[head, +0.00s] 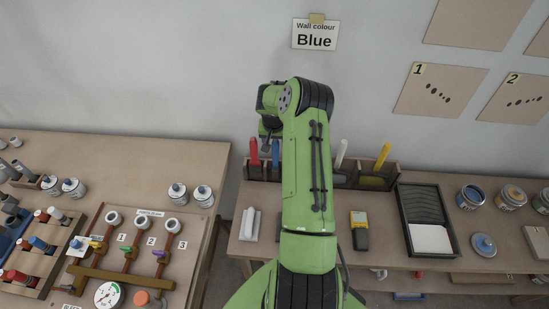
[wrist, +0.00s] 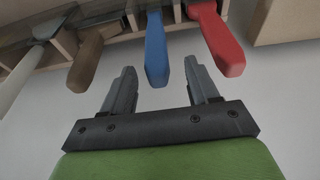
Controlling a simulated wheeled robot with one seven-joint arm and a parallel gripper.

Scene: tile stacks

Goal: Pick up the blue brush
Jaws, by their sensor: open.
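The blue brush (head: 276,152) stands handle up in a wooden rack on the right-hand bench, just right of a red-handled tool (head: 253,150). In the wrist view the blue handle (wrist: 156,48) hangs into the picture between the fingertips of my gripper (wrist: 160,76). My gripper is open, with a finger on either side of the handle's line and nothing held. I cannot tell how far the handle reaches in depth between the fingers. The brush's lower end is hidden by the rack. In the head view my arm hides the rack's middle.
The red handle (wrist: 218,42) is close beside the right finger, and a brown handle (wrist: 86,62) is near the left one. White (head: 341,153) and yellow (head: 383,156) handles stand farther right in the rack. A paint tray (head: 404,232) lies on the bench. The wall sign (head: 314,36) reads Blue.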

